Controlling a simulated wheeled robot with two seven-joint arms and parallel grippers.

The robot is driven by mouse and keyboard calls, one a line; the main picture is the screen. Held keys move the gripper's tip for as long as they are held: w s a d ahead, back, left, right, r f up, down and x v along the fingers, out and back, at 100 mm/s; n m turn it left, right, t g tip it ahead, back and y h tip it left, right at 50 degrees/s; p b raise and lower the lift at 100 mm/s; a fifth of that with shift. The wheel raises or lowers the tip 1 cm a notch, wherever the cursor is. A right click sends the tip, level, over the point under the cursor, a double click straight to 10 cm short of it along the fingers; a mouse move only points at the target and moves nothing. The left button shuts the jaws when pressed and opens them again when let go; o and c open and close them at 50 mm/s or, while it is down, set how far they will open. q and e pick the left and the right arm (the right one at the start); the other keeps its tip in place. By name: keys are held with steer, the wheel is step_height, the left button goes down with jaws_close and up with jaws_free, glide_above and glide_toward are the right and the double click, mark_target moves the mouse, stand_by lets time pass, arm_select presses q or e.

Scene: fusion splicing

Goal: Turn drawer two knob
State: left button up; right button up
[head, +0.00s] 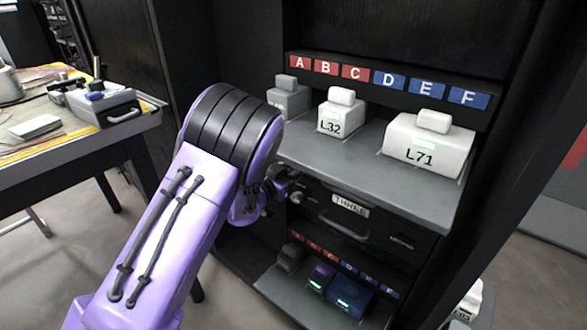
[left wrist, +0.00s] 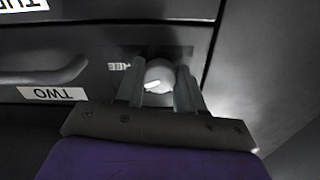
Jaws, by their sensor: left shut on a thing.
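The drawer front labelled TWO (left wrist: 90,75) shows upside down in the left wrist view, with its label (left wrist: 52,93) and a dark handle at the left. Its round pale knob (left wrist: 159,77), with a white pointer mark, sits to the right of the handle. My left gripper (left wrist: 160,85) has one finger on each side of this knob and is shut on it. In the head view my purple left arm and wrist partly hide the cabinet front, and the knob under the fingers cannot be made out. My right gripper is not in view.
A lower open tray (head: 300,298) holds dark modules. A table (head: 30,150) stands at the left. Cabinet walls flank the workspace.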

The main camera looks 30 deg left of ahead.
arm_select(q)
steer(key=m, duration=0.4)
steer(key=shift+m+b, duration=0.3)
steer(key=shift+b, duration=0.1)
stand_by(0.5)
steer(key=o, duration=1)
steer(key=shift+o, duration=0.2)
steer(key=s+p, duration=0.1)
steer(key=s, duration=0.9)
steer(key=shift+s+a, duration=0.3)
steer(key=shift+a, duration=0.15)
